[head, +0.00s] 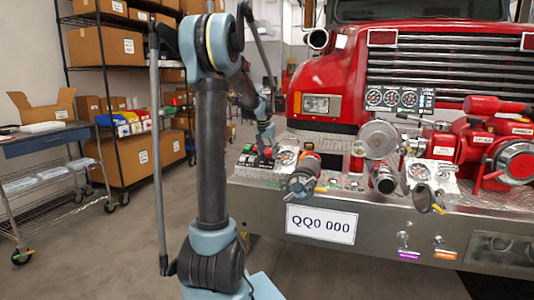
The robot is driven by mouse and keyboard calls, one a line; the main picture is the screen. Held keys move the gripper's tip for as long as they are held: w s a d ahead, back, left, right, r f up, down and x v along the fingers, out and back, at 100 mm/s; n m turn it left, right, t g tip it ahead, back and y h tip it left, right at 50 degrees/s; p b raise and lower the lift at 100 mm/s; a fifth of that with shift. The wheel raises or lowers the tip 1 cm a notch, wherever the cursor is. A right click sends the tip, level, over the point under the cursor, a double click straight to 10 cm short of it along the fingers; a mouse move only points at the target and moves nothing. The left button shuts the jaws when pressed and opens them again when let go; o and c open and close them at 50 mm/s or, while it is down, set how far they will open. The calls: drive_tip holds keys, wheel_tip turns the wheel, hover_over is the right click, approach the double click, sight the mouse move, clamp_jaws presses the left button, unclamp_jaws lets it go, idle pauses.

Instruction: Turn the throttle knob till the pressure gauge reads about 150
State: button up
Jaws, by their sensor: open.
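The fire truck's bumper pump (478,148) is red and sits on the metal bumper at the right. A dark panel (390,97) with three round gauges is above the bumper. Smaller round gauges sit on the bumper, one at the left (286,157) and one at the right (420,172). Their needles are too small to read. A small control box (256,160) with red and green parts is at the bumper's left end. I cannot tell which part is the throttle knob. My gripper (267,147) is open, close above or behind this box; its fingertips are partly hidden.
Capped outlets (300,182) and valve handles stick out along the bumper front, above a plate (321,225) reading QQ0 000. Shelves with cardboard boxes (101,46) and a wheeled cart (45,140) stand at the left. The floor before the bumper is clear.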

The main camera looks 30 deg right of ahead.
drive_tip(key=c, duration=1.1)
drive_tip(key=shift+n, duration=0.9)
drive_tip(key=o, duration=1.1)
drive_tip(key=v, duration=1.2)
